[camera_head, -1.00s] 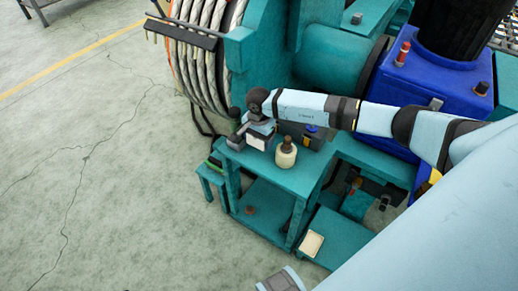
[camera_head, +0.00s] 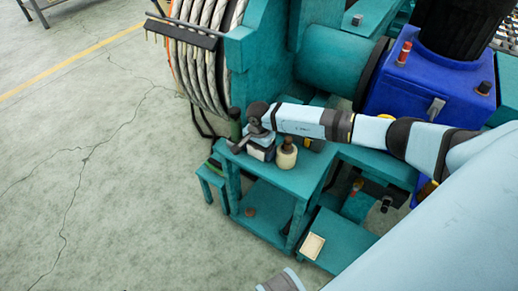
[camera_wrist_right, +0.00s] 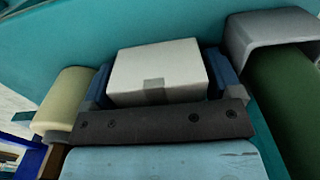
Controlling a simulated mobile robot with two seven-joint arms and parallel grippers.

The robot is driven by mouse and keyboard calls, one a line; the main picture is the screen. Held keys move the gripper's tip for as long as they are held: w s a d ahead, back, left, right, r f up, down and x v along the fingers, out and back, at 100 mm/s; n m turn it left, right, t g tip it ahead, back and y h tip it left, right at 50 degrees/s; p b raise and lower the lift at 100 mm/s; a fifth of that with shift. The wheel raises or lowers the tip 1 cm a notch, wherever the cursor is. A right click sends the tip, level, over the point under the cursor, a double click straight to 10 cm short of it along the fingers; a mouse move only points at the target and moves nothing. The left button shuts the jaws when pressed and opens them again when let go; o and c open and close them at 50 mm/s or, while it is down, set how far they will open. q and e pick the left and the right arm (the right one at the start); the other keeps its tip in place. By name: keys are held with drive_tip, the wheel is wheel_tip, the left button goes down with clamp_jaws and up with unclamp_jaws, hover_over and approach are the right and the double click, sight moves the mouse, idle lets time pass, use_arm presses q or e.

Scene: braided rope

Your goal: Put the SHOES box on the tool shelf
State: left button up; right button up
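The tool shelf (camera_head: 270,207) is a teal stand with a top surface and a lower board. A small white box (camera_head: 261,153), seemingly the SHOES box, is at the left part of its top. In the right wrist view, the white box (camera_wrist_right: 158,70) has a grey strip, and no lettering is readable. My right gripper (camera_head: 262,138) is over the box in the head view. Its two blue fingers flank the box closely in the wrist view and look shut on it. The box's underside is hidden, so I cannot tell whether it touches the top.
A cream bottle with a brown top (camera_head: 286,156) stands right of the box. A green cylinder (camera_head: 235,126) and a grey curved piece (camera_wrist_right: 272,32) are on its other side. A flat tan item (camera_head: 312,246) lies on a low teal surface. Floor at left is clear.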

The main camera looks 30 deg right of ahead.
drive_tip(key=shift+r, duration=0.3)
wheel_tip(320, 180, up, 11)
drive_tip(key=shift+r+p, duration=0.1)
drive_tip(key=shift+p, duration=1.1)
use_arm(q)
drive_tip(key=shift+s+a, duration=0.1)
drive_tip(key=shift+a, duration=0.2)
use_arm(e)
drive_tip(key=shift+r, duration=0.3)
use_arm(q)
drive_tip(key=shift+s, duration=0.15)
use_arm(e)
drive_tip(key=shift+s, duration=0.1)
